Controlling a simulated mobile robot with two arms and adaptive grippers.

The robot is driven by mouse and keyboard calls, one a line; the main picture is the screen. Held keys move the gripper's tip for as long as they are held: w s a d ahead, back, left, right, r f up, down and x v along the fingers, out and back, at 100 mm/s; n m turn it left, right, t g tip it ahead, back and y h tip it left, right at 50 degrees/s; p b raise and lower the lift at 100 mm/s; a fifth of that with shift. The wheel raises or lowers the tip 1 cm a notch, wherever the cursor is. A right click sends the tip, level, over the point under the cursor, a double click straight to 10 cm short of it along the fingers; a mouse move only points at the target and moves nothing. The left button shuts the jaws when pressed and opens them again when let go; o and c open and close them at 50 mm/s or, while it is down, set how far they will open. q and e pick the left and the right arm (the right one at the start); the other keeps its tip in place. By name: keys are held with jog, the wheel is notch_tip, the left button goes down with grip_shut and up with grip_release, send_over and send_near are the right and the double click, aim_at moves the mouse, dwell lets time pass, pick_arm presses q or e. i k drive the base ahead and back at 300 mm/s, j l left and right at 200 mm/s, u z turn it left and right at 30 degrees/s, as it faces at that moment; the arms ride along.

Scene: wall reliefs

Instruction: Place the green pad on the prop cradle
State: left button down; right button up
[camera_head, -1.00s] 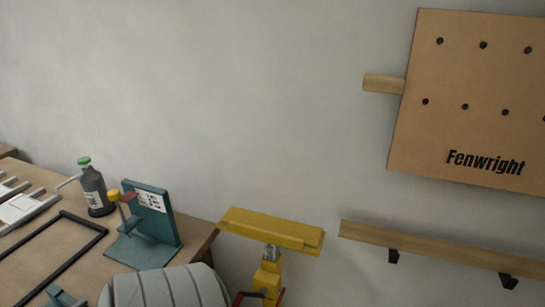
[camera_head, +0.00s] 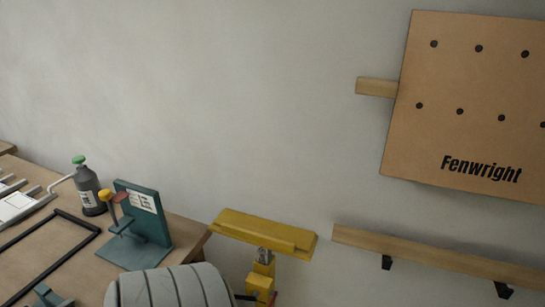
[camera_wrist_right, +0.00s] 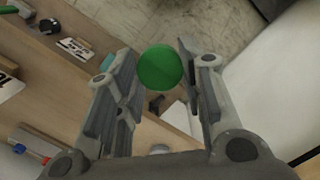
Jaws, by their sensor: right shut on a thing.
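The green pad (camera_wrist_right: 160,67) is a round green disc in the right wrist view. My right gripper (camera_wrist_right: 160,72) is shut on it, with the pad between the two fingertips. What I take for the prop cradle (camera_head: 264,235) is a yellow prop with a long, flat yellow top, standing by the wall in the head view. Its lower part is cut off by the frame. The pad and right gripper do not show in the head view. My left gripper is in neither view.
A wooden table (camera_head: 185,231) at left bears a teal stand (camera_head: 148,222), a grey bottle with a green top (camera_head: 88,192) and a black frame (camera_head: 62,259). A wooden rail (camera_head: 425,252) and a Fenwright board (camera_head: 465,130) are on the wall at right.

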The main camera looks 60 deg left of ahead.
aim_at(237, 220)
jog(key=i+l+u, duration=0.1)
jog(key=u, duration=0.25)
jog(key=i+l+u, duration=0.2)
jog(key=u, duration=0.15)
jog(key=i+u, duration=0.15)
jog(key=u, duration=2.75)
